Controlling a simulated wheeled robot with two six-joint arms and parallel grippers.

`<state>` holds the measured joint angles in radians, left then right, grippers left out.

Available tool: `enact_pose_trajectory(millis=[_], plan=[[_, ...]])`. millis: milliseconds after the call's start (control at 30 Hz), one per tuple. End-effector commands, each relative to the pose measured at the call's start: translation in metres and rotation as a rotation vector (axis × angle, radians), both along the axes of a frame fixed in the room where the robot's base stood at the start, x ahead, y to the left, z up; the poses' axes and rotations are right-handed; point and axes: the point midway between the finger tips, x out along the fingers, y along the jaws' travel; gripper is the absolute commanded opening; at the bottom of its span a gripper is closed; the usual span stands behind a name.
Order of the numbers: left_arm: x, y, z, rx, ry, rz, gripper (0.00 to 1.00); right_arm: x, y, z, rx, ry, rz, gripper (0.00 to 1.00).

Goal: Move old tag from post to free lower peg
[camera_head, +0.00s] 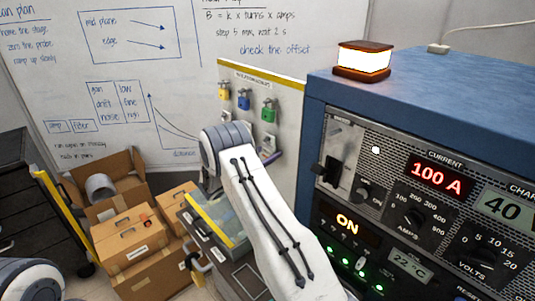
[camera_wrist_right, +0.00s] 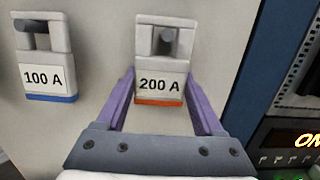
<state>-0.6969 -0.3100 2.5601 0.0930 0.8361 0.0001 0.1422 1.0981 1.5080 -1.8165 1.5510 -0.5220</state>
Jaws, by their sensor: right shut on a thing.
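In the right wrist view, a grey tag marked 200 A (camera_wrist_right: 160,88) with an orange lower edge hangs with a dark round peg (camera_wrist_right: 164,40) showing in its window. The purple fingers of my right gripper (camera_wrist_right: 160,76) are shut on its two sides. A grey tag marked 100 A (camera_wrist_right: 46,78) with a blue lower edge hangs on another peg to its left, clear of the fingers. In the head view, my right gripper (camera_head: 268,152) is at the board's lower part, mostly hidden behind my arm. My left gripper is out of view.
The pale board (camera_head: 287,92) carries yellow (camera_head: 224,91), blue (camera_head: 244,99) and green (camera_head: 269,110) tags above the gripper. A blue-topped power cabinet (camera_head: 430,85) with a lit lamp (camera_head: 362,60) stands close on the right. Cardboard boxes (camera_head: 128,235) stand at lower left.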

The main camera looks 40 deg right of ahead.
Motion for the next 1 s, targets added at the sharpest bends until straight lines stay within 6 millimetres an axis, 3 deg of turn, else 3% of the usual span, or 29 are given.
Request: enact_pose_trajectory(millis=[367,400,467,733,767,800,1000], plan=[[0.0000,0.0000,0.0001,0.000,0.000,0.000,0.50,-0.0018,-0.0017,-0.0013,0.003,0.002,-0.005,0.34],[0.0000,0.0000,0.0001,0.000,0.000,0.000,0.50,-0.0019,-0.0017,-0.0013,0.003,0.002,-0.005,0.77],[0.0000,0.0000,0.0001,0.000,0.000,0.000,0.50,-0.0020,-0.0018,-0.0014,0.003,0.003,-0.005,1.00],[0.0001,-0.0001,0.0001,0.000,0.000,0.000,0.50,-0.0027,-0.0023,-0.0013,0.003,0.002,-0.008,1.00],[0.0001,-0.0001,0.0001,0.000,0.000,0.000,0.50,-0.0028,-0.0023,-0.0014,0.003,0.002,-0.008,0.94],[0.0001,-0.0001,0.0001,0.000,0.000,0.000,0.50,-0.0028,-0.0024,-0.0014,0.003,0.002,-0.009,1.00],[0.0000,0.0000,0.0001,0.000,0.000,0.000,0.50,-0.0030,-0.0022,-0.0012,0.002,0.002,-0.009,1.00]])
